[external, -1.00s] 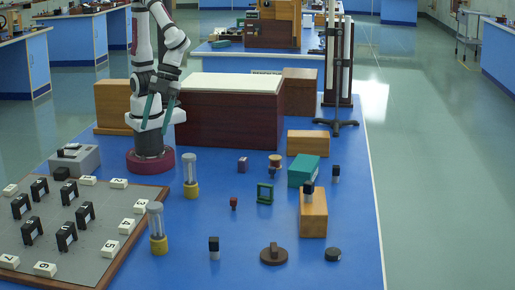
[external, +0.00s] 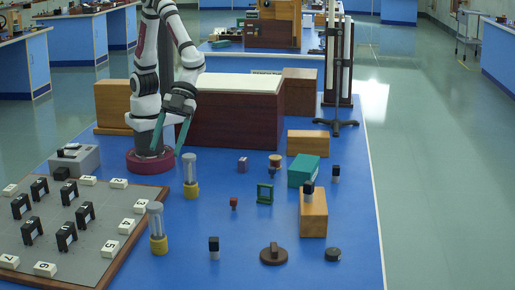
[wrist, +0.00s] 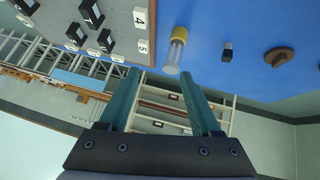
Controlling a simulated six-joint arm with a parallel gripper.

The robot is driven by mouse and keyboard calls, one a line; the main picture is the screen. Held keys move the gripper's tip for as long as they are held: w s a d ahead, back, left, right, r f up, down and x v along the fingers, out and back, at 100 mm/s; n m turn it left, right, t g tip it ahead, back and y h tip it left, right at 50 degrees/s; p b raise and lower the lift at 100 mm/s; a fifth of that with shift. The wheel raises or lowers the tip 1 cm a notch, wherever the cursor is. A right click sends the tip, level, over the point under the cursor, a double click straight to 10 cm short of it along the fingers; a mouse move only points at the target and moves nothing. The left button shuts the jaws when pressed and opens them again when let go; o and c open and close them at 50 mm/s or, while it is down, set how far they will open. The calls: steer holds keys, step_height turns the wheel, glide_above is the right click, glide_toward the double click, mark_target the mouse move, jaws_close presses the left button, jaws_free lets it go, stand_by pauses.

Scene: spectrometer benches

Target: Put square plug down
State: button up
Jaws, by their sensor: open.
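My gripper (external: 168,148) is open with two teal fingers. It hangs empty above the blue bench near my base; it also shows in the wrist view (wrist: 158,74). Several small pieces could be the square plug, and I cannot tell which is meant. A dark, square-topped piece (external: 214,246) stands upright at the front; it seems to show in the wrist view (wrist: 227,53). Another dark-topped piece (external: 309,187) is at the wooden block (external: 313,218). A third (external: 336,172) stands to its right. A small purple cube (external: 242,165) sits mid-bench. My gripper touches none of these.
Two yellow-based glass cylinders (external: 190,178) (external: 157,232) stand beside the numbered board (external: 95,245). A large brown box (external: 230,120) stands behind. Blue bench between pieces is clear.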

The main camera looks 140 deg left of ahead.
steer(key=w+a+f+t, duration=0.2)
steer(key=w+f, duration=0.2)
steer(key=w, duration=0.4)
steer(key=n+t+y, duration=0.1)
steer(key=y, duration=0.1)
glide_toward(214, 246)
steer(key=x, duration=1.1)
steer(key=shift+w+d+f, duration=0.1)
steer(key=shift+f, duration=0.1)
jaws_close()
